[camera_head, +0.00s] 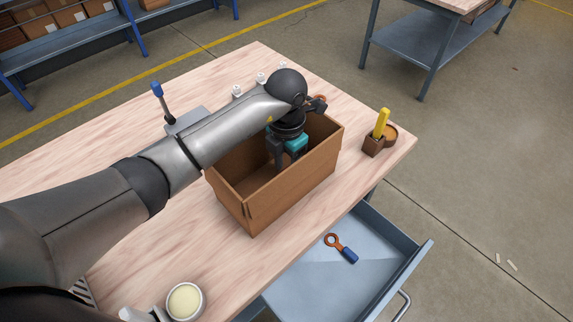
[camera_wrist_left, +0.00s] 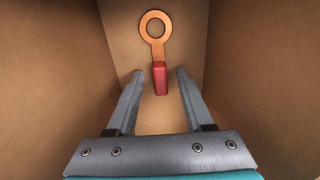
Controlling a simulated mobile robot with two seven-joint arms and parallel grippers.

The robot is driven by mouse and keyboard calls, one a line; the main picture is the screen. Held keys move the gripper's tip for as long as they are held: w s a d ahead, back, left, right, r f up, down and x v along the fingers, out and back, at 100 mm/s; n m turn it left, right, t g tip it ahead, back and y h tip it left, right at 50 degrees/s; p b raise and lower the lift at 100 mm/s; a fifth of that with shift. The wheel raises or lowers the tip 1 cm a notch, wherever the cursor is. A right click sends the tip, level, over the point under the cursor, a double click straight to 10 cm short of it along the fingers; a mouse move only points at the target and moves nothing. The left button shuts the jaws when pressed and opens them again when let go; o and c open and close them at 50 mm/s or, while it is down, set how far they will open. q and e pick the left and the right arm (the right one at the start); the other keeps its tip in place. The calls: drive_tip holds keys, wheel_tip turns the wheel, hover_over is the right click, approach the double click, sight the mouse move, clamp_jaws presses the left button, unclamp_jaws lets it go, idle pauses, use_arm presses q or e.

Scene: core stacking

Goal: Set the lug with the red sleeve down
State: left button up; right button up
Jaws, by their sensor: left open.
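The lug with the red sleeve (camera_wrist_left: 159,72) is inside the cardboard box (camera_head: 297,190), seen in the left wrist view. Its orange ring is at the top and its red sleeve points down between my fingertips. My left gripper (camera_wrist_left: 158,74) is open, with a finger on each side of the sleeve and a gap to both. In the head view my left gripper (camera_head: 281,160) reaches down into the box, and the lug cannot be made out there. I cannot tell whether the lug lies flat or leans on a wall. My right gripper is not in view.
An open drawer (camera_head: 310,285) holds a lug with a blue sleeve (camera_head: 348,255). A brown holder (camera_head: 373,146) with a yellow upright piece (camera_head: 381,123) stands right of the box. A blue-topped lever (camera_head: 157,90) and a round cream-filled container (camera_head: 185,301) are also on the table (camera_head: 150,235).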

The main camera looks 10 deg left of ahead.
use_arm(q)
wheel_tip(320, 180, up, 12)
drive_tip(key=p, duration=0.1)
drive_tip(key=shift+r, duration=0.25)
